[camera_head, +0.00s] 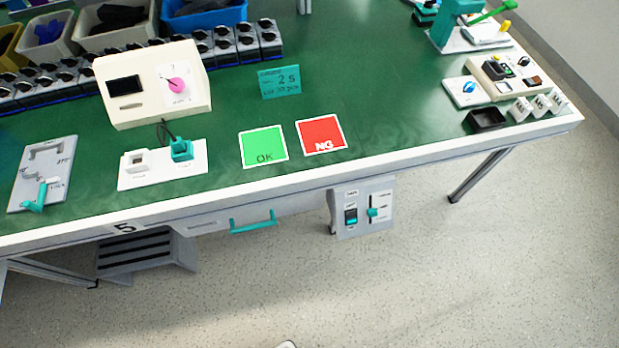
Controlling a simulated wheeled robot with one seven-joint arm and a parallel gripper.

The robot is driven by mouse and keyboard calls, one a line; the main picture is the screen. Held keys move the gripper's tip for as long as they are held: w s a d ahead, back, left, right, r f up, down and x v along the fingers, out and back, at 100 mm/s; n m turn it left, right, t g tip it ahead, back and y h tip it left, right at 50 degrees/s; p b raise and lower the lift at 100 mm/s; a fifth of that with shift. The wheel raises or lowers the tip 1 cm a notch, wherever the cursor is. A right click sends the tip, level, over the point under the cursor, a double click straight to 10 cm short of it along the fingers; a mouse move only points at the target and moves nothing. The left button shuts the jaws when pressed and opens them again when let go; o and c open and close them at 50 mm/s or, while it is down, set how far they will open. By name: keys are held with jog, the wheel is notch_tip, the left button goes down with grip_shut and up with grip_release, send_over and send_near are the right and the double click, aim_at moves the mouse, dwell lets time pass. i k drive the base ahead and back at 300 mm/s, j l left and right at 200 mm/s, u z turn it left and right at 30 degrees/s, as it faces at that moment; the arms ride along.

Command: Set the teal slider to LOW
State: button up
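A light grey control panel (362,225) hangs under the front edge of the green table, right of the drawer. On its right half, a small teal slider (372,212) sits on a dark vertical slot, around the middle or slightly below it. Small labels stand beside the slot, but they are too small to read, so I cannot tell which one is LOW. A black and teal rocker switch (351,216) is on the panel's left half. My gripper is not in view, and nothing visible touches the slider.
A drawer with a teal handle (253,221) is left of the panel. The table's white front edge (430,160) runs just above it. A grey step (146,252) stands under the table at left, and a table leg (480,175) at right. The floor before the panel is clear.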

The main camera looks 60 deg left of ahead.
aim_at(373, 211)
jog(key=u, duration=1.1)
